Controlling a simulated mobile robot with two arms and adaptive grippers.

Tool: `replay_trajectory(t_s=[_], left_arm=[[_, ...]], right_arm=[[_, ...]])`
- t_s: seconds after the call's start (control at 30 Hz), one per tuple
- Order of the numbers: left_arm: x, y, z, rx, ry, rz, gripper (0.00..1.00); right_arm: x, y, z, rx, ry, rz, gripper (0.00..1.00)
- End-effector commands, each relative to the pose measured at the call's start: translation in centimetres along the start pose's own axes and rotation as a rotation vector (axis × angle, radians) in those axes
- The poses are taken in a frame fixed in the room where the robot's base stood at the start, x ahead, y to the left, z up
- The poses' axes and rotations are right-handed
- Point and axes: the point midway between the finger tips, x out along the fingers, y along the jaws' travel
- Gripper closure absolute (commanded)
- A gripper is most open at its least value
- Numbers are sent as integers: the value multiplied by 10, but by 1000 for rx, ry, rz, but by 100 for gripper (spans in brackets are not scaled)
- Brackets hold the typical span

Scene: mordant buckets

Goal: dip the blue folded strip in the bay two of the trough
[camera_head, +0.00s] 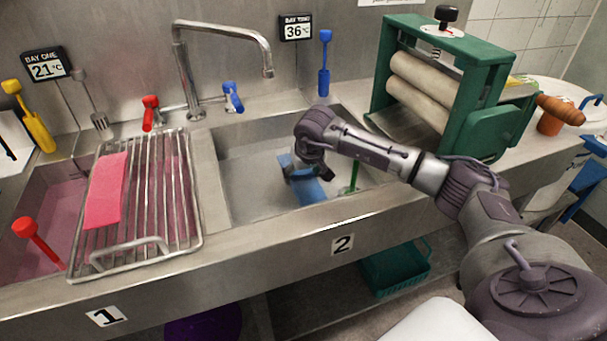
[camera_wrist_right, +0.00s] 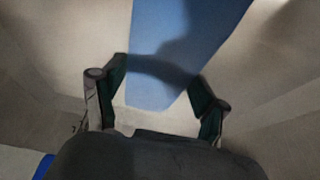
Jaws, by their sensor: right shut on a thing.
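The trough has two bays; bay two (camera_head: 240,180), above the "2" label, is a steel basin with a pale grey inside. My right gripper (camera_head: 303,172) reaches down into bay two and is shut on the blue folded strip (camera_head: 309,190). The strip hangs low within the bay, partly hidden by the gripper; I cannot tell how deep its lower end is. In the right wrist view the strip (camera_wrist_right: 185,40) runs from between the fingers (camera_wrist_right: 158,74) toward the top. My left gripper is not in view.
A wire rack (camera_head: 165,190) with a pink strip (camera_head: 106,190) lies across bay one, which holds pink liquid. A tap (camera_head: 225,30) stands behind. A green roller wringer (camera_head: 470,70) stands at the right.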

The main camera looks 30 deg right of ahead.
Motion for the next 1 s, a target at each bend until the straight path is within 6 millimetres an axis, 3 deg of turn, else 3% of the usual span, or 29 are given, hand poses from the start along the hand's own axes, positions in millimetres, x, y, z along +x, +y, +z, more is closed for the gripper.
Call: replay_trajectory(t_s=[0.27,0.73,1.0], left_arm=[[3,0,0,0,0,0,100],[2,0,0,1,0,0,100],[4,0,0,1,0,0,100]], right_arm=[[2,-7,-7,0,1,0,57],[-2,4,3,-1,2,-1,57],[0,0,0,-1,2,-2,57]])
